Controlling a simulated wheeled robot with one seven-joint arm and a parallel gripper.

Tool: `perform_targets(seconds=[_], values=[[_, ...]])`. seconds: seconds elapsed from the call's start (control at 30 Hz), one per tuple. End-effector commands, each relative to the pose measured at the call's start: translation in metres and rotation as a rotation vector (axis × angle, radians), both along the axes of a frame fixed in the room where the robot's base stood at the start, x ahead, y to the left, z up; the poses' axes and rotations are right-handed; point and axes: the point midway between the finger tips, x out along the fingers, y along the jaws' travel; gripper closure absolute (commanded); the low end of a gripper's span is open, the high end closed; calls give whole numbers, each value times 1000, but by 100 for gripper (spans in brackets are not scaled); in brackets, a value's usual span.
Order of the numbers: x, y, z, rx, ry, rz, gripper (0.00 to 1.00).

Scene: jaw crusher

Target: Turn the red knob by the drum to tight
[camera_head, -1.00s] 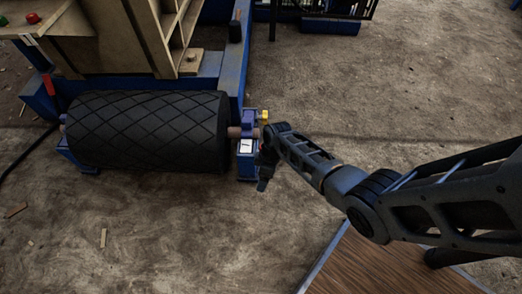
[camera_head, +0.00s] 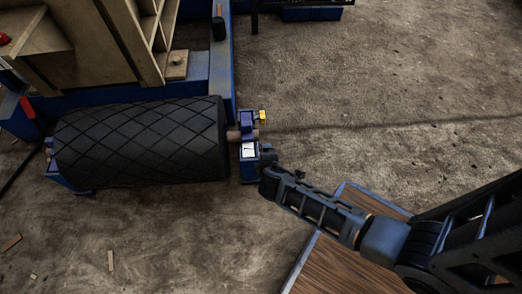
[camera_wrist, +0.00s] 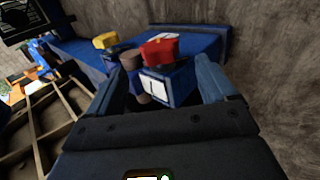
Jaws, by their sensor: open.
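The red knob (camera_wrist: 160,50) sits on a blue block with a white label (camera_wrist: 155,84) in the wrist view. My gripper (camera_wrist: 161,65) is open, with one finger to each side of the knob's block. I cannot tell whether the fingers touch it. In the head view the black ribbed drum (camera_head: 140,145) lies on its side, and my gripper (camera_head: 267,168) is by the blue bracket (camera_head: 248,172) at its right end. The red knob cannot be made out there.
A yellow knob (camera_wrist: 105,40) stands left of the red one and shows in the head view (camera_head: 262,115). A red handle (camera_head: 27,106) is at the drum's far left. A wooden-topped surface (camera_head: 335,255) lies below my arm. Open dirt floor spreads to the right.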

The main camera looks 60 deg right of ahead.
Motion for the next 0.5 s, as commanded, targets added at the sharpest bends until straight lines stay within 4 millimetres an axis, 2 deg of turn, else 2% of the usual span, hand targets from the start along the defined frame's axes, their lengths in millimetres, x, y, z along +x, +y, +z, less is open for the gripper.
perform_targets(seconds=[0.5], values=[[28,-35,-51,-3,-1,0,16]])
